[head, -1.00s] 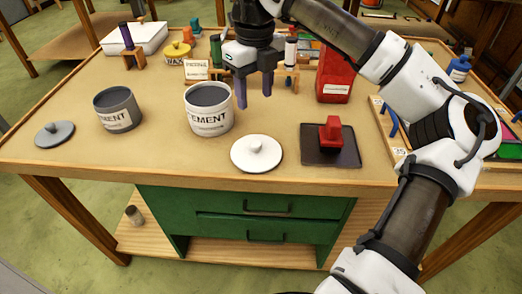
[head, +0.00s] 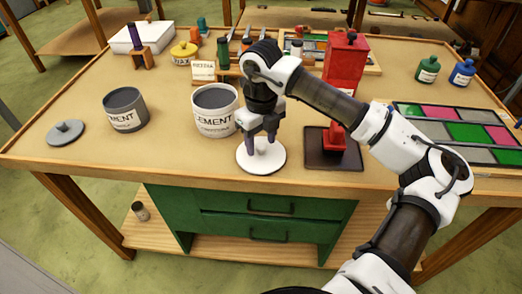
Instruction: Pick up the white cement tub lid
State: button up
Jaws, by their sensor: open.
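The white cement tub lid (head: 266,164) lies flat on the table near its front edge, a round disc with a small knob in the middle. My gripper (head: 262,147) points down directly over it, with its purple-grey fingers open and low on either side of the knob. Whether the fingers touch the lid I cannot tell. The open white cement tub (head: 215,116) stands upright just behind and left of the lid. A grey cement tub (head: 124,115) stands further left, with a grey lid (head: 65,132) on the table beside it.
A dark square tray (head: 330,158) with a red-handled object (head: 336,134) is close to the right of the lid. A red box (head: 345,65) and a leaded panel (head: 460,130) are further right. A small sign (head: 203,71) stands behind the white tub.

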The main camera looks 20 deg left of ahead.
jog(key=shift+f, duration=0.35)
jog(key=shift+c, duration=0.4)
jog(key=c, duration=1)
